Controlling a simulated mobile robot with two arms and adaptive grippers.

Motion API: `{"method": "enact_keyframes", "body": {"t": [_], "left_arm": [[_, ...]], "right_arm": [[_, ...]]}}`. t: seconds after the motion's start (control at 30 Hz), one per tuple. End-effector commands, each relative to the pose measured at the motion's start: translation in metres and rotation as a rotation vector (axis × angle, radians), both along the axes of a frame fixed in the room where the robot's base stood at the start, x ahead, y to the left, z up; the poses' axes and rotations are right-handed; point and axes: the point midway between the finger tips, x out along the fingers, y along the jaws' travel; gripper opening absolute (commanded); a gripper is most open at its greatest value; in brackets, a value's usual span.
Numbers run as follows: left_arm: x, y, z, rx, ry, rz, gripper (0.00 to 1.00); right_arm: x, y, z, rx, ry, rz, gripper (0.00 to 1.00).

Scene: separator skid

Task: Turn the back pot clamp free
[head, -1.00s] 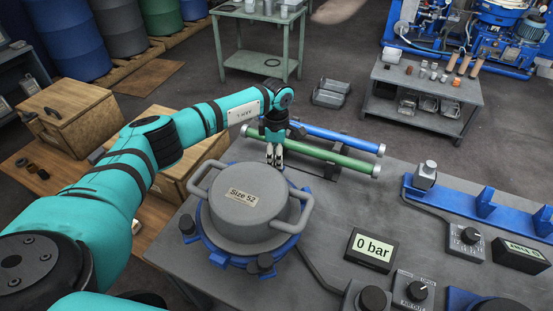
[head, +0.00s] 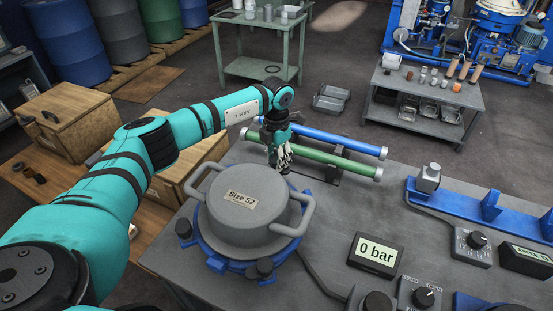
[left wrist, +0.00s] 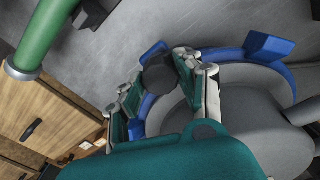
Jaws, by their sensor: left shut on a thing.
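The grey pot (head: 240,215), labelled "Size 52", sits in a blue ring base (head: 215,262) on the grey bench. My left gripper (head: 281,164) is behind the pot, pointing down. In the left wrist view its fingers (left wrist: 158,78) are shut on the dark round knob of the back pot clamp (left wrist: 160,74), at the blue ring's edge. The head view hides this clamp behind the gripper and pot. Two other dark clamp knobs show, one at the left (head: 184,229) and one at the front (head: 265,267). My right gripper is not in view.
A green tube (head: 330,160) and a blue tube (head: 345,142) lie on a rack close behind the gripper. The bench between the pot and the blue rail (head: 460,202) is mostly clear.

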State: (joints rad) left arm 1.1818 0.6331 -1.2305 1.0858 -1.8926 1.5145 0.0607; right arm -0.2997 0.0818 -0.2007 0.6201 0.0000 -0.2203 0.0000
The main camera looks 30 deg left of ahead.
Motion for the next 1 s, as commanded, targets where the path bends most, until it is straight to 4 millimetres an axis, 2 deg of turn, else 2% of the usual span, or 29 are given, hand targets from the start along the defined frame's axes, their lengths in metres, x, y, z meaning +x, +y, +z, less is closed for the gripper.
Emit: {"method": "enact_keyframes", "body": {"t": [0.4,0.93,0.97,1.0], "left_arm": [[0.0007,0.0009,0.0014,0.002,-0.002,0.177,0.04],[0.0008,0.0009,0.0015,0.000,-0.002,0.199,0.04],[0.0008,0.0009,0.0015,0.000,-0.003,0.199,0.38],[0.0008,0.0009,0.0015,0.000,-0.002,0.198,0.43]], "right_arm": [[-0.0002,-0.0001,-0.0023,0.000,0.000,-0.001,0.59],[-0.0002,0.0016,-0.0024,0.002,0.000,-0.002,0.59],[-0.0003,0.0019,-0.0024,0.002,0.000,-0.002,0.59],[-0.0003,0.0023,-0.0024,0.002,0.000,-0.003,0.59]]}}
